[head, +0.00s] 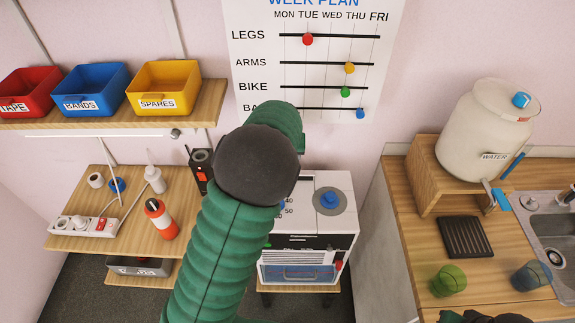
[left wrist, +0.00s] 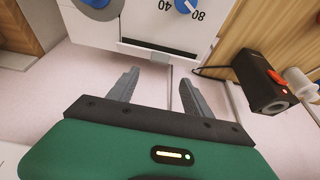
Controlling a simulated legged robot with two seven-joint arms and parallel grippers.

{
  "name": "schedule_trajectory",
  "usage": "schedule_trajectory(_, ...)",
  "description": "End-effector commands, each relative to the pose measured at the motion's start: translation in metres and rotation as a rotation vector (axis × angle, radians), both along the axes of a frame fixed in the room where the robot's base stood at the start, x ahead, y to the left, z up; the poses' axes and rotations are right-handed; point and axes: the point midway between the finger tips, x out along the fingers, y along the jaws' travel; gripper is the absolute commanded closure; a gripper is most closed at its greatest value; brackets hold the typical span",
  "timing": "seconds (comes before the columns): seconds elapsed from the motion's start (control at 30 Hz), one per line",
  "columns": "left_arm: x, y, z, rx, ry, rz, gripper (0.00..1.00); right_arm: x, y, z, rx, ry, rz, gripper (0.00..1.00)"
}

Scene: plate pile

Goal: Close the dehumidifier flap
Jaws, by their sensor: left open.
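The dehumidifier (head: 318,182) is a white box with blue dials and a dark slot on a low stand, partly hidden by my left arm in the head view. It also shows in the left wrist view (left wrist: 95,30), with a blue knob, the numbers 40 and 80, and a long dark slot (left wrist: 158,48) along one edge. I cannot tell which part is the flap or how far open it is. My left gripper (left wrist: 158,82) is open and empty, its fingertips below that slot in the picture and seemingly apart from the box. The head view hides this gripper behind my arm.
A wooden table (head: 95,210) at left holds an orange-white bottle (head: 160,218), a power strip (head: 82,226) and a black device (head: 201,168), which also shows in the wrist view (left wrist: 262,85). A counter (head: 405,235) at right holds a water tank (head: 485,125) and cups.

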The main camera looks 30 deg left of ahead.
Motion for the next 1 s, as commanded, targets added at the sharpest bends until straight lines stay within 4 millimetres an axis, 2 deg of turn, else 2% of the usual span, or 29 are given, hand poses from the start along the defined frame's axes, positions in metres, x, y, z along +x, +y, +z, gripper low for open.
schedule_trajectory(0.03, 0.004, 0.004, -0.013, 0.0, 0.004, 0.003, 0.42, 0.0, 0.0, 0.001, 0.0, 0.0, 0.0, 1.0)
schedule_trajectory(0.2, 0.017, 0.012, -0.053, -0.001, 0.001, 0.003, 0.42, 0.0, 0.0, 0.002, 0.0, -0.001, 0.0, 1.0)
schedule_trajectory(0.4, 0.029, 0.018, -0.085, -0.001, -0.002, 0.001, 0.42, 0.0, 0.0, 0.004, 0.0, -0.001, -0.001, 1.0)
schedule_trajectory(0.53, 0.032, 0.02, -0.093, -0.002, -0.003, 0.002, 0.42, 0.0, 0.0, 0.004, 0.0, -0.001, -0.001, 1.0)
schedule_trajectory(0.77, 0.032, 0.02, -0.093, -0.002, -0.004, 0.001, 0.42, 0.0, 0.0, 0.004, 0.0, -0.001, -0.001, 1.0)
schedule_trajectory(1.0, 0.032, 0.019, -0.093, -0.002, -0.004, 0.001, 0.73, 0.0, 0.0, 0.004, 0.0, -0.001, -0.001, 1.0)
